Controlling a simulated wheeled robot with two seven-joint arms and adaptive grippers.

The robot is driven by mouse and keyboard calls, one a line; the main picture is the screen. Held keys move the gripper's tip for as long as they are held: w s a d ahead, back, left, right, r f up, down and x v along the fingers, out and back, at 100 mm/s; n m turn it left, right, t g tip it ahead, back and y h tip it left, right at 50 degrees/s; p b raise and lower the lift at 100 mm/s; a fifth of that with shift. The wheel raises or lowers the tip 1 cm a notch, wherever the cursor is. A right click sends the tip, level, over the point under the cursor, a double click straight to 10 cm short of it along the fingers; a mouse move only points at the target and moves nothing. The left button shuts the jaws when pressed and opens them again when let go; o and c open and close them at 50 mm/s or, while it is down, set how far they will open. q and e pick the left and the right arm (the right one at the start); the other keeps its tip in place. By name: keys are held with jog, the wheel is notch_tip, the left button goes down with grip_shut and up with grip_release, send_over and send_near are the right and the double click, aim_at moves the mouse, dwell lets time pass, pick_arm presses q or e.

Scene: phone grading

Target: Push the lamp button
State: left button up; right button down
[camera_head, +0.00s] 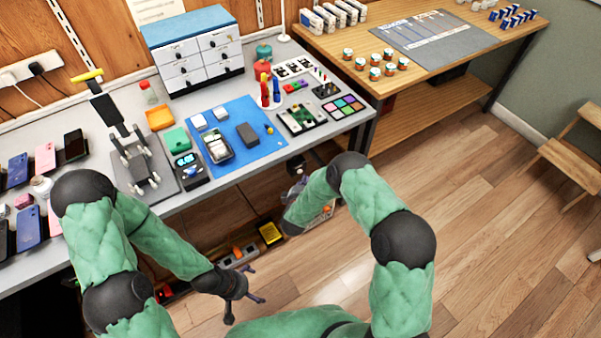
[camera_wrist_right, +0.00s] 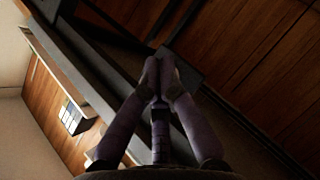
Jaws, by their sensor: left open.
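A thin white stand with a round base (camera_head: 284,38), which looks like the lamp, is at the back right of the grey workbench (camera_head: 349,122). Its upper part is cut off by the top of the head view, and I cannot make out its button. My left gripper (camera_head: 244,298) is open and empty, low in front of the bench and far from the stand. My right forearm points down in front of the bench, and its gripper is not clear in the head view. In the right wrist view my right gripper (camera_wrist_right: 159,65) has its fingertips together with nothing visible between them.
The bench carries a blue mat (camera_head: 270,146) with phone parts, a drawer cabinet (camera_head: 193,50), a yellow-topped black device (camera_head: 105,105) and several phones at left. A wooden table (camera_head: 340,42) adjoins at right. Open floor lies right of my arms.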

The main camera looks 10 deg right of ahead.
jog(key=shift+w, duration=0.15)
dwell(0.4)
jog(key=shift+w+a, duration=0.15)
jog(key=shift+w, duration=0.1)
jog(key=shift+w+a+b, duration=0.15)
jog(key=shift+w+b, duration=0.2)
jog(key=shift+w, duration=0.05)
dwell(0.8)
jog(key=shift+s, duration=0.15)
jog(key=shift+s+d+p, duration=0.3)
jog(key=shift+s+p, duration=0.05)
jog(key=shift+s, duration=0.35)
jog(key=shift+s, duration=0.1)
jog(key=shift+s+d+p, duration=0.3)
jog(key=shift+s+d, duration=0.05)
jog(key=shift+s, duration=0.55)
jog(key=shift+s+d+p, duration=0.25)
jog(key=shift+s+d, duration=0.1)
jog(key=shift+s, duration=0.55)
jog(key=shift+s+d+p, duration=0.3)
jog(key=shift+s+d, duration=0.05)
jog(key=shift+s, duration=0.55)
